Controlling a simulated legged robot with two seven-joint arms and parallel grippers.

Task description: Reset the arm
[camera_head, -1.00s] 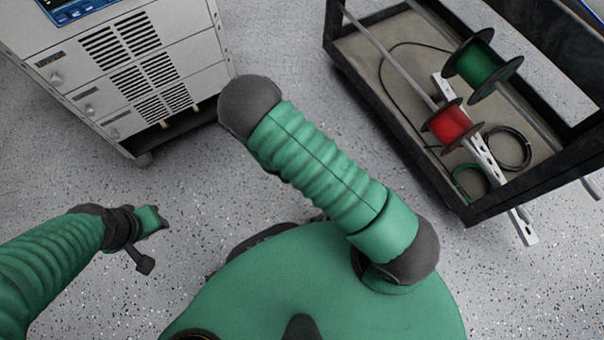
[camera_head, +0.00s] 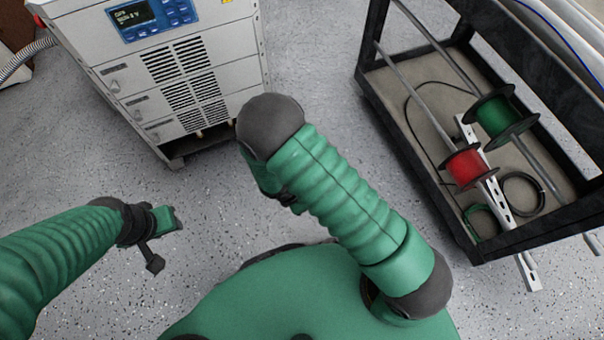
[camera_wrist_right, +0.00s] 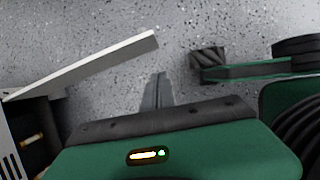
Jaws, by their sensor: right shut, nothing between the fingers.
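My right arm (camera_head: 345,195) bends at a dark grey elbow (camera_head: 270,125) in the head view; its forearm is mostly hidden below and its gripper is hidden there. In the right wrist view, my right gripper (camera_wrist_right: 158,90) shows as two grey fingertips close together, shut and empty above the speckled floor. My left arm (camera_head: 50,250) comes in from the left in the head view. Its gripper (camera_head: 160,238) is over bare floor, holding nothing that I can see; its opening is unclear.
A white cabinet (camera_head: 115,75) with vents and a blue display (camera_head: 150,15) stands at upper left. A dark-framed cart (camera_head: 425,175) at right carries a red spool (camera_head: 466,167) and a green spool (camera_head: 496,118) on rods. The floor between them is clear.

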